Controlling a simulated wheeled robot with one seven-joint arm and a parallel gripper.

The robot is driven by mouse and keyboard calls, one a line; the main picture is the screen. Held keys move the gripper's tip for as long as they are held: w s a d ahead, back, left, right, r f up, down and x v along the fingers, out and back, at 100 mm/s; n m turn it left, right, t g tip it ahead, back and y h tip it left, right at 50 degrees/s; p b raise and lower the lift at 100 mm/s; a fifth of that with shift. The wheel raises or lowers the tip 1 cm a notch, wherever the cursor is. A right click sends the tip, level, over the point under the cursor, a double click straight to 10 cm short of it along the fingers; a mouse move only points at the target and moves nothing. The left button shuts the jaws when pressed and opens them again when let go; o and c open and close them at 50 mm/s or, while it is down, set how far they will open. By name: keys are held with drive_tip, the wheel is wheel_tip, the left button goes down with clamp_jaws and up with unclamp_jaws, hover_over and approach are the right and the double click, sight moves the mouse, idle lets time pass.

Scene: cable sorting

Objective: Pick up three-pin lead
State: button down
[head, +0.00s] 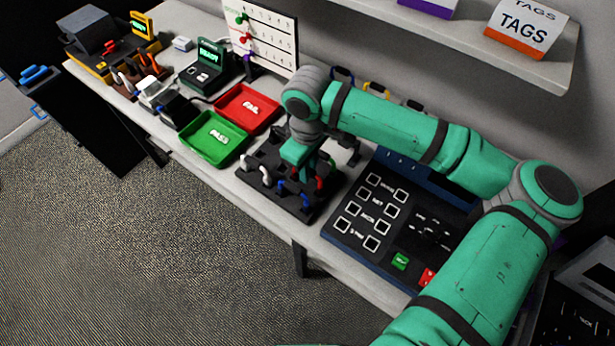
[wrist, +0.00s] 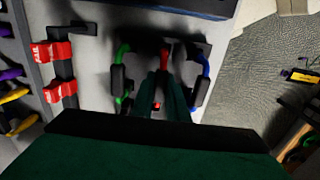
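In the head view, my gripper (head: 302,160) points down over a black rack (head: 262,187) that holds several looped leads. White leads (head: 266,176) stand at its left, blue ones (head: 305,201) at the front and a red one (head: 319,183) at the right. I cannot tell which is the three-pin lead. In the wrist view, my two dark green fingers (wrist: 164,76) are close together at a red piece (wrist: 165,52), with a green lead (wrist: 121,75) left and a blue lead (wrist: 203,78) right. Whether the fingers grip the red piece is unclear.
A green PASS tray (head: 212,139) and a red FAIL tray (head: 247,108) lie left of the rack. A dark panel with square outlines (head: 400,215) is at the right. A shelf (head: 480,35) with a TAGS box (head: 522,28) overhangs the back.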

wheel_tip(320, 180, up, 13)
idle(1.2)
